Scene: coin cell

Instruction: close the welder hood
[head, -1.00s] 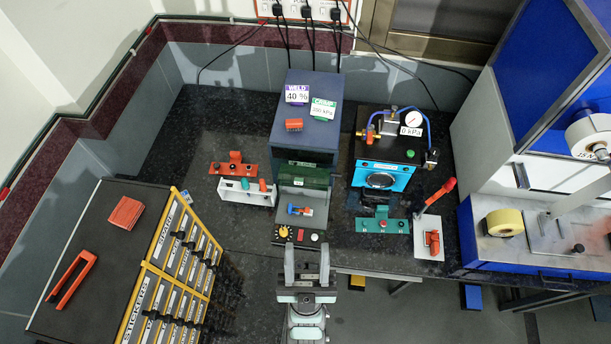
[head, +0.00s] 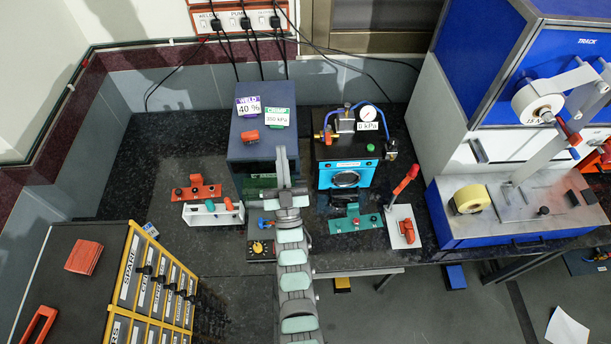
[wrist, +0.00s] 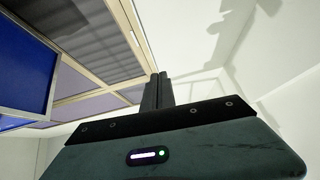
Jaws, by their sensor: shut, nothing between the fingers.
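The welder (head: 258,140) is a dark blue box with a purple "WELD 40 %" label and a green "CRIMP" label on top. Its dark green hood (head: 261,183) shows at the box front, left of my gripper, and appears raised. A blue part (head: 266,221) shows on the bed below it. My arm hides the right side of the hood and bed. My gripper (head: 281,152) is upright in front of the welder, its fingers together and empty. Whether it touches the hood cannot be told. The wrist view shows the shut fingers (wrist: 157,90) against wall and windows.
A light blue press (head: 347,175) with a gauge stands right of the welder. A white rack (head: 212,216) with an orange fixture (head: 196,190) stands left. A drawer cabinet (head: 85,250) is at front left.

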